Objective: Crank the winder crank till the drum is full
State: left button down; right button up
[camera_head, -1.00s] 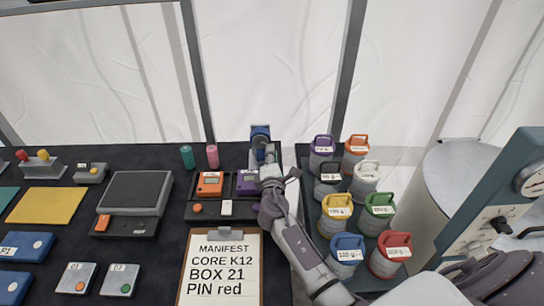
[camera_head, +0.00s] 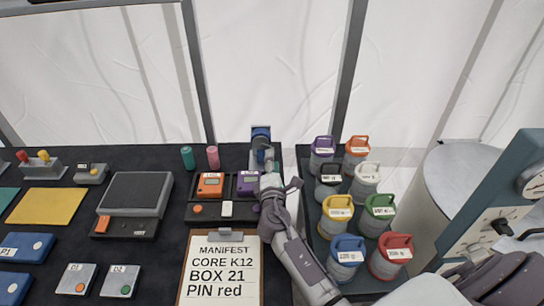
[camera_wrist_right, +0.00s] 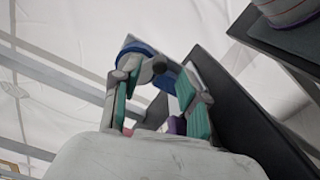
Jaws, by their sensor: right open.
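The winder (camera_head: 261,138), with a blue drum, stands at the back edge of the black table in the head view. Its blue part (camera_wrist_right: 136,47) also shows in the right wrist view, above my fingers. A dark round knob (camera_wrist_right: 159,67), apparently on the winder crank, lies between the fingertips there. My right gripper (camera_head: 267,168) is just in front of the winder, partly hiding its lower part and the crank. In the wrist view the right gripper (camera_wrist_right: 156,88) is open, its teal pads apart on either side of the knob. I cannot tell how full the drum is. My left gripper is not in view.
Left of my right arm lie an orange device (camera_head: 210,185), a purple device (camera_head: 248,183) and a manifest clipboard (camera_head: 220,275). Right of it, a dark tray (camera_head: 300,152) holds several colored canisters. A teal and a pink cylinder stand left of the winder.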

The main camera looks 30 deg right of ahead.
aim_at(264, 148)
jog(key=v, duration=0.9)
jog(key=shift+a, duration=0.1)
